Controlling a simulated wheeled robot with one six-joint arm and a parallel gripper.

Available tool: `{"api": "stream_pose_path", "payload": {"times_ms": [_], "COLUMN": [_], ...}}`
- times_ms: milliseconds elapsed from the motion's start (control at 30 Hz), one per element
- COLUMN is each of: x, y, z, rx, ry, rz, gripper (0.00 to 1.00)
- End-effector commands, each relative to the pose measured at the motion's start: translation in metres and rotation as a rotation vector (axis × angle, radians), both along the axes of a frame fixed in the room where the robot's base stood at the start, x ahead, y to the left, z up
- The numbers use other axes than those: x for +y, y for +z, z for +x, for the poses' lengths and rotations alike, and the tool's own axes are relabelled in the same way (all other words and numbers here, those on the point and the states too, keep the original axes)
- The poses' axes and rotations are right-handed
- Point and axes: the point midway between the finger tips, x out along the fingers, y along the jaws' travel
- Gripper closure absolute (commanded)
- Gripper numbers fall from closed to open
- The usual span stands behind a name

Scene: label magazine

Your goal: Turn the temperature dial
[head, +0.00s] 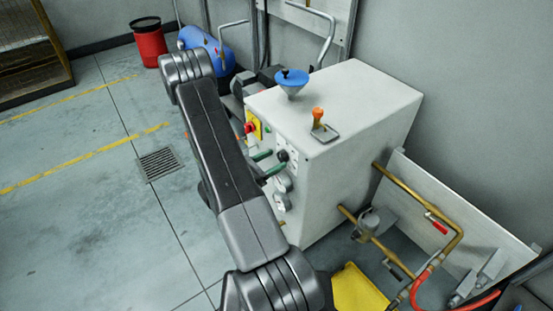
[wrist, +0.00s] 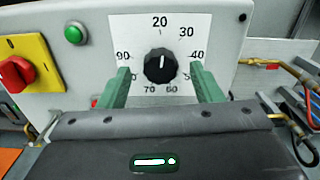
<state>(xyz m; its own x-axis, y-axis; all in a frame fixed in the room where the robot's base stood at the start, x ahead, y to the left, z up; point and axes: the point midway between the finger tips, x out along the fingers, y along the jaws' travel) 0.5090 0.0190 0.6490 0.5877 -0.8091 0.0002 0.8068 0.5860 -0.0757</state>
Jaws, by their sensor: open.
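The temperature dial is a round black knob (wrist: 160,66) with a white pointer line, on a white scale plate (wrist: 158,32) with numbers around it. The pointer stands nearly upright, close to the 20. In the wrist view my gripper (wrist: 163,80) is open, with one green finger on each side of the knob and a gap to it on both sides. Contact with the panel cannot be told. In the head view the dial (head: 283,156) shows on the side of the white cabinet (head: 365,100), with my green fingers (head: 267,164) near it.
A red rotary switch on a yellow plate (wrist: 30,66) and a green button (wrist: 75,33) sit left of the dial. A blue funnel (head: 291,80) and an orange-topped lever (head: 318,118) stand on the cabinet. Brass pipes (head: 405,193) run at the right.

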Motion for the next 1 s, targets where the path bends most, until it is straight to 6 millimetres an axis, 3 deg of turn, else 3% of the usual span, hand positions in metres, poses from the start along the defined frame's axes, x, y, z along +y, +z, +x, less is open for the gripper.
{"api": "stream_pose_path", "payload": {"times_ms": [200,567,800,1000], "x": [-0.013,-0.016,-0.016,-0.015], "y": [0.000,0.000,0.000,-0.001], "z": [0.010,0.011,0.011,0.011], "rx": [-0.001,-0.001,0.000,-0.008], "ry": [-0.001,0.000,0.000,0.000], "rz": [0.001,0.001,0.000,0.006], "gripper": [0.41,0.41,0.86,0.86]}}
